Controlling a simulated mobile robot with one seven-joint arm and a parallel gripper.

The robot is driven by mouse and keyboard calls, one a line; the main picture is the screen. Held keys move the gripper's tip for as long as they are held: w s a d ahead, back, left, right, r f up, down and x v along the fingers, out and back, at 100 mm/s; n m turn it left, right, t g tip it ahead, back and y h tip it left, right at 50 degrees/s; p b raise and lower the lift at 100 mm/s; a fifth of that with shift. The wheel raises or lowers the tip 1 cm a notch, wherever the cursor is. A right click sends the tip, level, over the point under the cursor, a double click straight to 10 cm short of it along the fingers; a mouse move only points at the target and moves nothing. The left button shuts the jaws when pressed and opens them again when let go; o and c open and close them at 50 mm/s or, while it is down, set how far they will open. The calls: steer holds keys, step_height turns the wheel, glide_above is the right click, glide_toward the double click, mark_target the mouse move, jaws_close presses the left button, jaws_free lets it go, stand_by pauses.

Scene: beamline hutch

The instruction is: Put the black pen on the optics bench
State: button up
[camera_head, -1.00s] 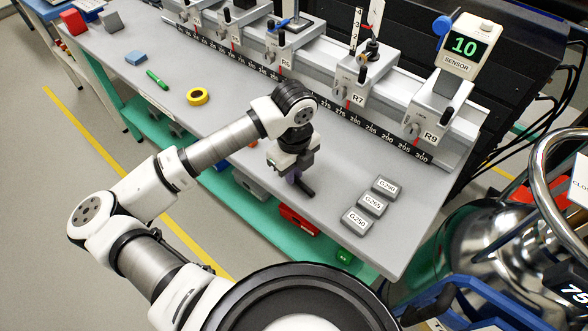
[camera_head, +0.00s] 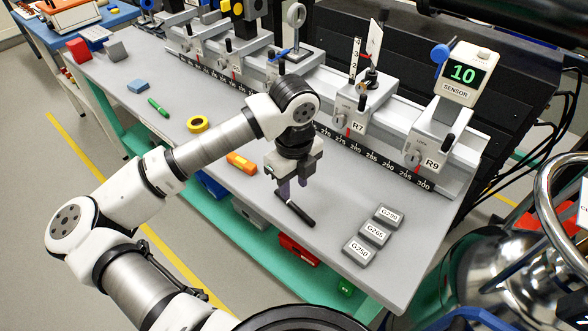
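The black pen (camera_head: 300,212) lies on the grey top of the optics bench (camera_head: 335,222), slanting toward the bench's near edge. My gripper (camera_head: 294,190) is just above the pen's upper left end. Its two dark purplish fingers are spread apart with a gap between them, and they hold nothing that I can see. The near finger is very close to the pen in the picture, and I cannot tell whether it touches.
Labelled grey blocks (camera_head: 374,234) lie right of the pen. An orange block (camera_head: 241,162), yellow tape roll (camera_head: 198,124), green marker (camera_head: 158,107) and blue block (camera_head: 138,86) lie left. The rail (camera_head: 372,158) with carriers runs along the back.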

step_height(320, 180, up, 6)
steer(key=shift+f+b, duration=0.1)
steer(key=shift+b, duration=0.4)
steer(key=shift+d, duration=0.15)
